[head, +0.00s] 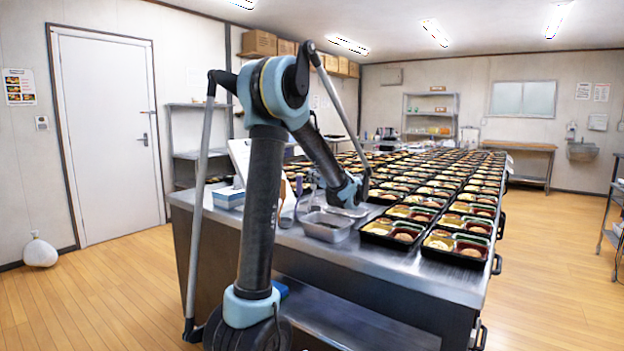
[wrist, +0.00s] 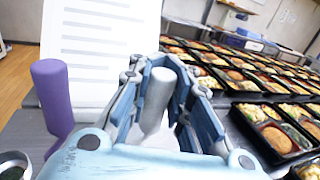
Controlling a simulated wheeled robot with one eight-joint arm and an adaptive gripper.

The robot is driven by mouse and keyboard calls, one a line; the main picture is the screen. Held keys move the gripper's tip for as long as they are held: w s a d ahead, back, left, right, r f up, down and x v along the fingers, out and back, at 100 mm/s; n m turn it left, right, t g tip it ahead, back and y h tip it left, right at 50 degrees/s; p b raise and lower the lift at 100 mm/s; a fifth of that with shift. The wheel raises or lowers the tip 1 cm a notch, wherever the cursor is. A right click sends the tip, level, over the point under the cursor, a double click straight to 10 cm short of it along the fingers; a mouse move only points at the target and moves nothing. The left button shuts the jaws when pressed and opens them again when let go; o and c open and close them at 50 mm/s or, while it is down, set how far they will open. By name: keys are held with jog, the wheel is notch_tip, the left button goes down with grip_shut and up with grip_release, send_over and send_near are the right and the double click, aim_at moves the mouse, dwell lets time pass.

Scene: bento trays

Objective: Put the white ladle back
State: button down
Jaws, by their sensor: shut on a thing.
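In the wrist view, my gripper (wrist: 160,95) is shut on the pale grey-white handle of the white ladle (wrist: 156,98). The handle stands roughly upright between the blue fingers. The ladle's lower end is hidden behind the gripper body. In the head view, my gripper (head: 350,194) is low over the near left part of the steel table, and the ladle cannot be made out clearly there. A purple handle (wrist: 52,95) stands upright to the left of my gripper in the wrist view, apart from it.
A steel container (head: 326,227) sits near the table's front edge. A printed white sheet (wrist: 95,50) stands behind the handles. Many filled bento trays (head: 455,248) cover the table to the right. A round container (wrist: 13,165) shows at the wrist view's lower left.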

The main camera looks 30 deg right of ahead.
jog(key=c, duration=1.5)
grip_release()
jog(key=shift+f, duration=0.15)
jog(key=shift+o, duration=0.2)
jog(key=shift+s, duration=0.1)
jog(key=s+d, duration=0.1)
jog(key=s, duration=1.6)
jog(key=shift+d, duration=0.3)
jog(key=shift+s, duration=0.1)
